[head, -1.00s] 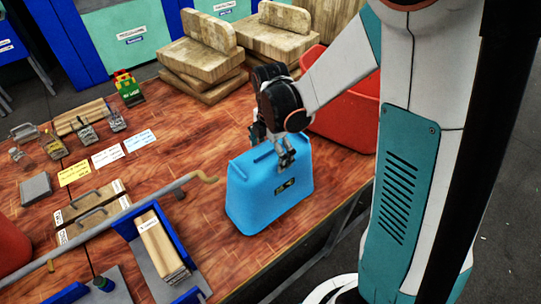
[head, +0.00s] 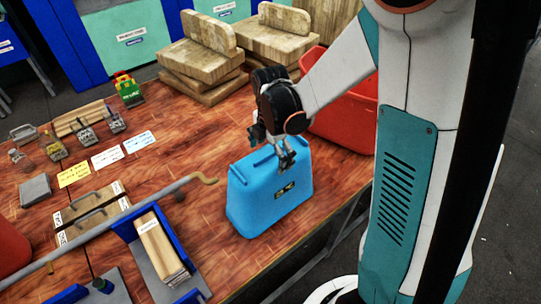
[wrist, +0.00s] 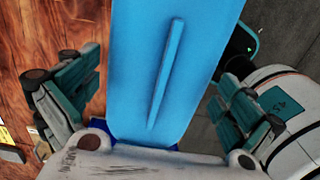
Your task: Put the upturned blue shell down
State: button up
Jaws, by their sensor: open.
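The blue shell (head: 270,201) stands upside down on the wooden table near its front edge, with its closed, ribbed side up. A small dark label shows on its front face. My gripper (head: 273,153) is over the shell's top in the head view. In the wrist view the shell's blue top with a raised rib (wrist: 165,72) fills the middle, between the two fingers of my gripper (wrist: 155,108). The fingers stand apart, with visible gaps to the shell on both sides. The shell's underside is hidden.
A red bin (head: 343,117) stands behind and right of the shell. Stacked wooden blocks (head: 203,66) stand at the back. The table's front edge is close.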

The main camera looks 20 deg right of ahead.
notch_tip(320, 180, up, 11)
jog(key=shift+s+f+p, duration=0.1)
jog(key=shift+f+p, duration=0.05)
jog(key=shift+p, duration=0.8)
jog(key=s+r+m+t, duration=0.7)
jog(key=s+m, duration=0.7)
jog(key=m, duration=0.7)
notch_tip(320, 180, up, 2)
jog(key=shift+s+r+m, duration=0.1)
jog(key=shift+s+m, duration=0.2)
